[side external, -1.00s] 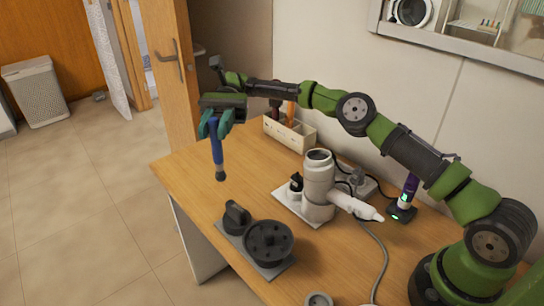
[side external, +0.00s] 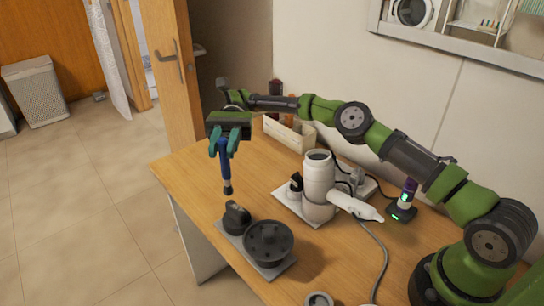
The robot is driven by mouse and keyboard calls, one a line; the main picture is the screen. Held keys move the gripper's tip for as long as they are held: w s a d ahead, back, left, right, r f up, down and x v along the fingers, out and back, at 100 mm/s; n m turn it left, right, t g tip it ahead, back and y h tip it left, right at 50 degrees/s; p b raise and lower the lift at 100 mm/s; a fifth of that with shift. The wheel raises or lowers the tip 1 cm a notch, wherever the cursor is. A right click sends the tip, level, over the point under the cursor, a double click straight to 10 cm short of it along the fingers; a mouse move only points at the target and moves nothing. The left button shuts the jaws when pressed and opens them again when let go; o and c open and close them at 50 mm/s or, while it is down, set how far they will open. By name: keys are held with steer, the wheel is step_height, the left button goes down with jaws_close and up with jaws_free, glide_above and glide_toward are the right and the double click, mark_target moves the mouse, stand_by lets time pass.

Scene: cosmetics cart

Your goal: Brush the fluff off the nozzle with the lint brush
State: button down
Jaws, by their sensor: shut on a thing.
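My gripper (side external: 224,150) is shut on the blue handle of the lint brush (side external: 226,178). The brush hangs nearly upright with its dark tip down. The tip appears just above and behind a small black upright piece (side external: 237,216), which looks like the nozzle. A small gap shows between them in this view, but their true distance is hard to judge. The black piece stands on a grey plate (side external: 282,268) beside a round black attachment (side external: 268,243). I cannot make out any fluff on it at this size.
A white dryer-like device (side external: 318,185) with a pointed white arm stands right of the plate, its cable (side external: 384,255) running forward. A cream box (side external: 290,134) is at the back. A purple-topped item (side external: 408,190) stands on a black base. The table's left front edge is near the plate.

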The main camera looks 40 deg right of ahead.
steer(key=shift+f, duration=0.9)
steer(key=shift+s+f, duration=0.2)
steer(key=shift+f, duration=0.1)
steer(key=shift+s, duration=2.65)
steer(key=shift+w+f, duration=0.2)
steer(key=shift+w, duration=2.75)
steer(key=shift+s+r, duration=0.1)
steer(key=shift+r, duration=4.05)
